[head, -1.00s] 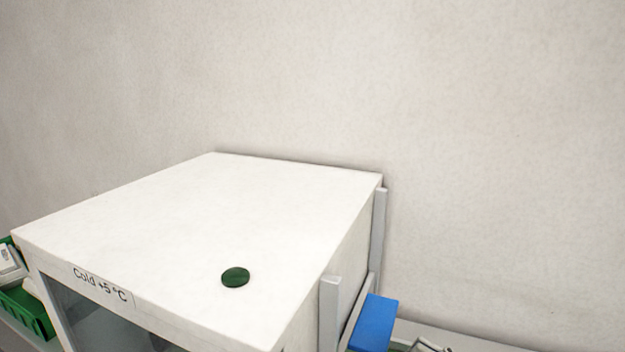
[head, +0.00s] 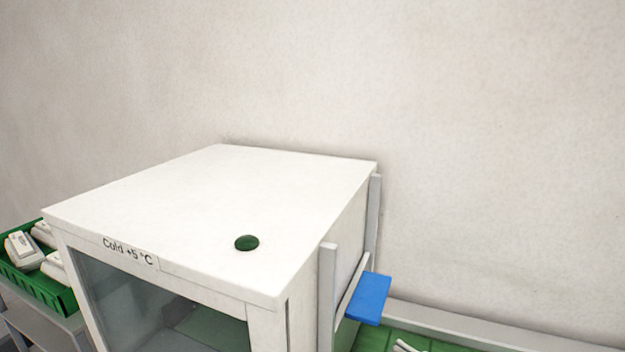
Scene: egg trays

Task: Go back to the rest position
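Neither of my grippers is in the head view, and no part of my arms shows. The view is filled by a white cabinet (head: 215,195) labelled "Cold +5 °C", with a dark glass front below its top edge. A dark green round disc (head: 247,243) lies on the cabinet's top. I cannot tell what is inside the cabinet beyond a greenish surface behind the glass.
A green crate (head: 62,296) with several white egg boxes (head: 24,250) stands at the left. A blue piece (head: 368,298) on grey posts juts from the cabinet's right side. A green surface (head: 375,340) with white items lies at the lower right. A bare wall (head: 450,120) is behind.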

